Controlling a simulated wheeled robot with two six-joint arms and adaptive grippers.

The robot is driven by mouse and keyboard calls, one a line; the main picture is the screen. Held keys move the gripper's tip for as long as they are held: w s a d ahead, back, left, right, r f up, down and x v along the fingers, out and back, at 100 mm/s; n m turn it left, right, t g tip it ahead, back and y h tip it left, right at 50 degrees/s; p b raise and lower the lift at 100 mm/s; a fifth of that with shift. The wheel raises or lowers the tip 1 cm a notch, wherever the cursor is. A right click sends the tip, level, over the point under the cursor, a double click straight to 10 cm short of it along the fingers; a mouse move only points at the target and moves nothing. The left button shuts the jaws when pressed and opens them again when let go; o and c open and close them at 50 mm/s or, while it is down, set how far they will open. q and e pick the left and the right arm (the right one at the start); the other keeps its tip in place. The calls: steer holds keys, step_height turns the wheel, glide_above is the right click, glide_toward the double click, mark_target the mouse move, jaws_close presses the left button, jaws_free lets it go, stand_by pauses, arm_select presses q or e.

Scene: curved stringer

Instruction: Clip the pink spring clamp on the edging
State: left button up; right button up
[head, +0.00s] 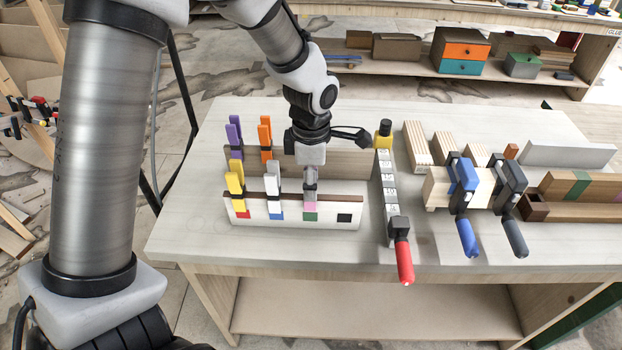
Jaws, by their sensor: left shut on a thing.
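My left gripper (310,180) reaches down over the front clamp rack and is shut on the pink spring clamp (310,206). Only a small pink part shows below the fingers, above the green mark. The clamp appears to be at the rack's top edge; I cannot tell whether it is clear of it. The white front board (265,218) has a dark brown strip along its top and red, blue, green and black marks. A yellow clamp (235,180) and a white clamp (273,180) stand on it. My right gripper is out of view.
Purple (234,132) and orange (265,135) clamps stand on the brown board behind. A red-handled bar clamp (402,255) lies to the right. Blue-handled (467,238) and black-handled (514,238) clamps grip wood further right. The table's front left (200,235) is clear.

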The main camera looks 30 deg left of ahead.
arm_select(q)
steer(key=shift+f, duration=0.1)
steer(key=shift+f+b, duration=0.4)
steer(key=shift+f, duration=0.05)
steer(key=o, duration=1.5)
steer(key=shift+c, duration=0.2)
steer(key=shift+r, duration=0.15)
step_height(320, 180, up, 12)
